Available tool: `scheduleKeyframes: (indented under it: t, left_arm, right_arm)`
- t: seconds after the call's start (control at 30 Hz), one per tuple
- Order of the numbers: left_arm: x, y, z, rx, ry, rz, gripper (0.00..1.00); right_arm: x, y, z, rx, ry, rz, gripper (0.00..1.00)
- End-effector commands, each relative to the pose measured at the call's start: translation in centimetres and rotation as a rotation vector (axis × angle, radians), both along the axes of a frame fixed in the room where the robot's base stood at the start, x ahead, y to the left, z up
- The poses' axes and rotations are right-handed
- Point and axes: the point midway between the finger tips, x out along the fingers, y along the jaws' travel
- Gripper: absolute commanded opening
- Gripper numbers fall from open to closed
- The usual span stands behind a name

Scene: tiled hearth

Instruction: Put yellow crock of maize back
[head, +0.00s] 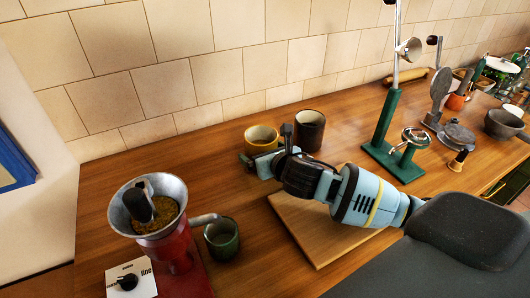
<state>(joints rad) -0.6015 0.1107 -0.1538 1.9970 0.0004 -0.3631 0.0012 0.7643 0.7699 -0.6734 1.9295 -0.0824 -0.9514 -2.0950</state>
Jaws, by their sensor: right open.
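The yellow crock (262,133) stands upright on the wooden counter near the tiled wall. Its pale inside shows at the top, and its lower front is hidden by my right gripper. My right gripper (264,154) is open, its jaws at the near side of the crock. I cannot tell whether they touch it or reach around it. My left gripper is out of view.
A dark brown crock (310,130) stands close right of the yellow one. A red grinder (172,250) with grain in its hopper and a green cup (222,238) stand front left. A wooden board (305,235) lies under my right arm. A green stand (385,125) rises right.

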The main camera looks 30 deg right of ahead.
Motion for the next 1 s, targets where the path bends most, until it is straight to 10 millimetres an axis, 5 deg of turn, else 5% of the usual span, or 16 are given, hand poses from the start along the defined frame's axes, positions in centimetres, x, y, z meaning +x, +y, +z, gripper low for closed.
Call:
scheduleKeyframes:
  t: [0.23,0.7,1.0]
  left_arm:
    - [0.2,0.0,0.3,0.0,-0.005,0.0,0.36]
    - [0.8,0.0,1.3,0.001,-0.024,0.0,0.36]
    - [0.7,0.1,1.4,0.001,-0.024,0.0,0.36]
  right_arm:
    - [-1.4,0.0,1.0,-0.003,-0.001,0.001,0.97]
    - [-9.3,0.5,4.3,-0.002,-0.001,0.002,0.97]
    - [-11.1,0.6,4.9,0.0,0.001,0.0,0.97]
